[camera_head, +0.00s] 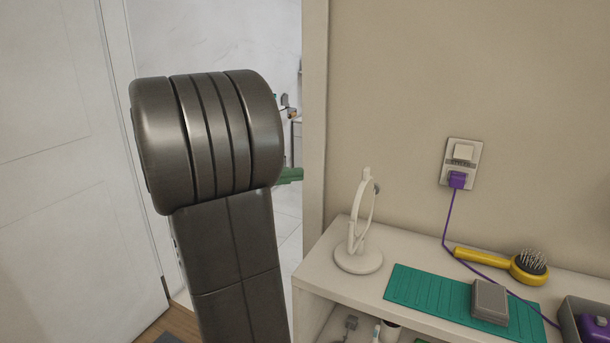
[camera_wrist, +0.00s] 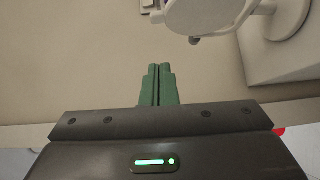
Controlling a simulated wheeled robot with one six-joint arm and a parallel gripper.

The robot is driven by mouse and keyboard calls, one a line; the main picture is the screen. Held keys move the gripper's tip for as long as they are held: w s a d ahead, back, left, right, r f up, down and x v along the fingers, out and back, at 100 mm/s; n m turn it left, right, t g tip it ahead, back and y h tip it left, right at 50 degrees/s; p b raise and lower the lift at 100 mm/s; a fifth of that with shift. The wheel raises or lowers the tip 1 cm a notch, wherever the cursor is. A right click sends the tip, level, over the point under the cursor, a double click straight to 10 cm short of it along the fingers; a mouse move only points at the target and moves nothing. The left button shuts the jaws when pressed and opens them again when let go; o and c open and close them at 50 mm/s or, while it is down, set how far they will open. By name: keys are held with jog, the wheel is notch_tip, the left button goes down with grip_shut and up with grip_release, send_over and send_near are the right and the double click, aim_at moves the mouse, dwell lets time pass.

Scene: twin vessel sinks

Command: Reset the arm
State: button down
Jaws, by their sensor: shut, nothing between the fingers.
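My gripper (camera_wrist: 159,72) shows in the wrist view with its two green fingers pressed together and nothing between them. In the head view only a green fingertip part (camera_head: 290,175) shows past my dark arm, which hides the rest of the gripper. The fingers are left of the shelf unit and apart from the white round stand mirror (camera_head: 360,225). The white stand also shows at the top right of the wrist view (camera_wrist: 205,15).
A shelf unit (camera_head: 335,283) holds a green mat (camera_head: 420,290), a grey box (camera_head: 490,301), a yellow hairbrush (camera_head: 490,258) and a grey bin (camera_head: 573,305). A purple cord (camera_head: 448,225) runs from a wall outlet (camera_head: 460,160). A white door (camera_head: 60,150) stands at the left.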

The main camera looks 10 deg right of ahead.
jog(key=shift+a, duration=0.25)
jog(key=shift+d, duration=0.15)
jog(key=d+p, duration=0.1)
jog(key=d, duration=1)
jog(key=shift+w+d+p, duration=0.15)
jog(key=shift+d+p, duration=0.2)
jog(key=shift+p, duration=0.05)
jog(key=shift+r, duration=0.1)
